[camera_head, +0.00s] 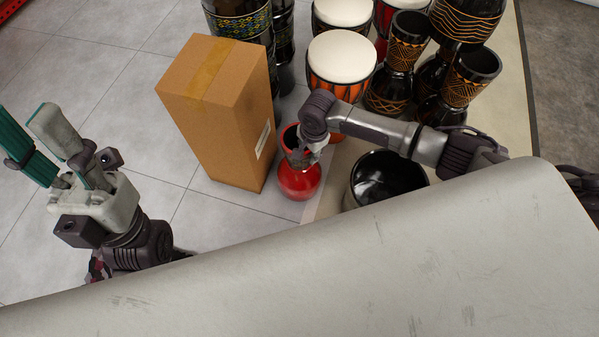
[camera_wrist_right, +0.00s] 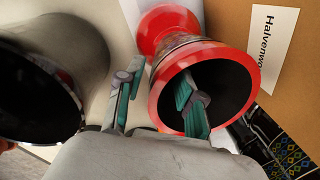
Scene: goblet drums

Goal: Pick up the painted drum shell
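The painted drum shell (camera_head: 299,181) is glossy red, with a wide mouth and a narrow waist. It stands upright on the floor beside a cardboard box. In the right wrist view the red shell (camera_wrist_right: 165,27) shows its dark hollow mouth toward the camera. My right gripper (camera_head: 303,158) is at the shell's top. In the wrist view my right gripper (camera_wrist_right: 160,92) has one finger inside the mouth and one outside, straddling the rim with a gap visible between them. My left gripper (camera_head: 33,130) is open and empty at the far left, away from the shell.
The tall cardboard box (camera_head: 220,115) stands close on the shell's left. A black open drum shell (camera_head: 388,181) is to its right. Several drums, including an orange one with a white head (camera_head: 341,58), crowd behind. Tiled floor (camera_head: 105,75) is clear at left.

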